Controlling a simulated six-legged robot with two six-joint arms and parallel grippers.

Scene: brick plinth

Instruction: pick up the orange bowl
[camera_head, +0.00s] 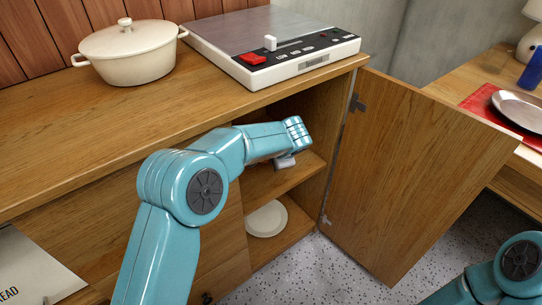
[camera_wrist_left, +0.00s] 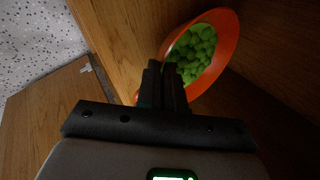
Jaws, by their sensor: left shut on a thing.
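The orange bowl (camera_wrist_left: 228,58) shows in the left wrist view, filled with several green round things. It looks tilted in that view and is inside the wooden cabinet. My left gripper (camera_wrist_left: 165,78) is shut on the near rim of the bowl; the fingers hide part of that rim. In the head view my left arm reaches into the open cabinet, and the left gripper (camera_head: 285,162) shows only partly below the wrist. The bowl is hidden in the head view. My right gripper is out of view; only part of the right arm shows at the lower right.
The cabinet door (camera_head: 425,165) stands open on the right. A white plate (camera_head: 266,219) lies on the low shelf. A cream pot (camera_head: 133,55) and a scale-like appliance (camera_head: 275,48) stand on the cabinet top. A table with a red mat (camera_head: 482,99) is at the far right.

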